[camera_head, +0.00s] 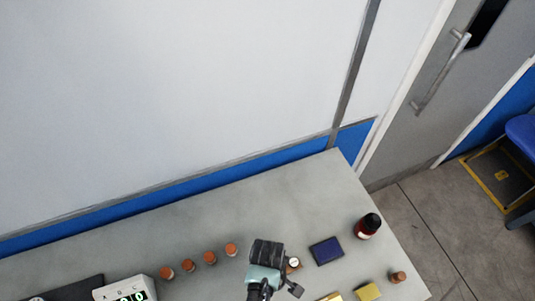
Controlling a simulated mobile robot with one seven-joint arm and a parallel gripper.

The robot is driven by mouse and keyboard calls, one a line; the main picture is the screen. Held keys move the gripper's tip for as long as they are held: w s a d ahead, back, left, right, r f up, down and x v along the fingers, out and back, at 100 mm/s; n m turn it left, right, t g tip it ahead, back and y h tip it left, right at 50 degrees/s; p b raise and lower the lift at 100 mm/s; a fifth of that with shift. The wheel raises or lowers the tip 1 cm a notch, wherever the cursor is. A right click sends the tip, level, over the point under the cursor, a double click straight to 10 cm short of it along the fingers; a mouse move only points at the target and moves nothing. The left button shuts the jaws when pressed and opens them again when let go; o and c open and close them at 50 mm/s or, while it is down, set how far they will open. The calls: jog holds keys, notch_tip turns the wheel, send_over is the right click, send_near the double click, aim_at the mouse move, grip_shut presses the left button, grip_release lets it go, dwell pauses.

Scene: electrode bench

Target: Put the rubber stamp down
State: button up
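My gripper (268,262) is at the bottom centre, above the grey bench, seen from above and behind. Its dark body hides its fingertips and anything between them, so I cannot tell whether it is open or shut. A small round piece with a pale top and brown side (293,264) shows at the gripper's right edge. I cannot tell whether it is the rubber stamp, or whether it is held or stands on the bench. A dark blue flat pad (326,250) lies on the bench to the right of the gripper.
Several small brown round pieces (209,258) stand in a row at left, beside a white box with green digits (126,290). A red bottle with black cap (368,226), a yellow block (367,291) and another brown piece (398,277) are near the bench's (310,185) right edge.

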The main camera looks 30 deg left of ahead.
jog(key=shift+f, duration=0.15)
jog(key=o, duration=1.1)
jog(key=shift+c, duration=0.2)
notch_tip(320, 180, up, 12)
jog(key=shift+r, duration=0.15)
